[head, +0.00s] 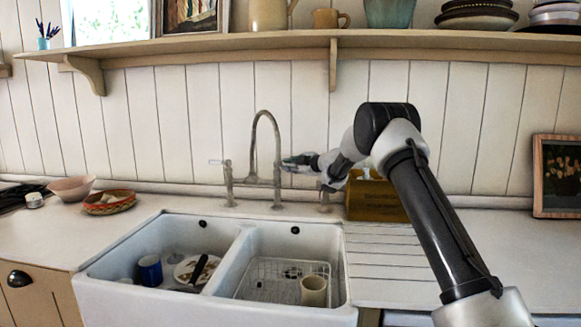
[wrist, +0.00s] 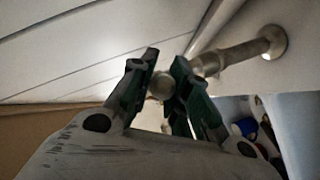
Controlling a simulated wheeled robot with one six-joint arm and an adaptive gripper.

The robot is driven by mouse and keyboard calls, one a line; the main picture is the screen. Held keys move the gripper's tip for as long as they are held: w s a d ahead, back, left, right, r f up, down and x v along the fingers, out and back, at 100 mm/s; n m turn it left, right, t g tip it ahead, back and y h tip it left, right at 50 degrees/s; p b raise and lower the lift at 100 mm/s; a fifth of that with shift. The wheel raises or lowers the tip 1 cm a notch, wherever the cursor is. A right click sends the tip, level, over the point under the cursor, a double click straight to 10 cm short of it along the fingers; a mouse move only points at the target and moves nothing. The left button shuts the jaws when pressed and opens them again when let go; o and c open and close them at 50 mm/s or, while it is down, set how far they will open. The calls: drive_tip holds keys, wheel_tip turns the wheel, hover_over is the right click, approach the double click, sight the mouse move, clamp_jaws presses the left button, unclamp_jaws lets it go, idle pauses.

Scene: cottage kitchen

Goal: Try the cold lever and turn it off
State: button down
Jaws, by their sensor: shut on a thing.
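A metal bridge tap (head: 254,145) with a tall arched spout stands behind the double sink. Its left lever (head: 215,162) points out to the left. My gripper (head: 290,163) is at the right-hand side of the tap, at the height of that side's lever. In the wrist view, my gripper (wrist: 164,70) has its dark green fingers closed on the rounded end of the right lever (wrist: 161,86). The tap's metal body (wrist: 245,54) runs away behind it. The fingers hide most of this lever in the head view. I cannot tell whether water is running.
The white double sink (head: 235,235) holds a blue mug (head: 150,270), dishes, a wire rack and a beige cup (head: 313,291). A brown box (head: 376,200) stands on the counter behind my arm. A shelf (head: 300,47) with crockery runs above. A basket (head: 109,203) sits at the left.

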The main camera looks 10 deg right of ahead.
drive_tip(key=shift+s+a+m+t+h, duration=0.4)
drive_tip(key=shift+m+h, duration=0.65)
drive_tip(key=shift+h, duration=0.3)
drive_tip(key=shift+s+a+m+t+h, duration=0.35)
drive_tip(key=shift+m+t+h, duration=0.2)
drive_tip(key=shift+m+h, duration=0.7)
drive_tip(key=shift+s+a+m+t+h, duration=0.4)
drive_tip(key=shift+m+h, duration=0.5)
drive_tip(key=shift+h, duration=0.6)
drive_tip(key=shift+d+f, duration=0.1)
drive_tip(key=c, duration=1.4)
unclamp_jaws()
drive_tip(key=shift+o, duration=0.2)
drive_tip(key=shift+d, duration=0.1)
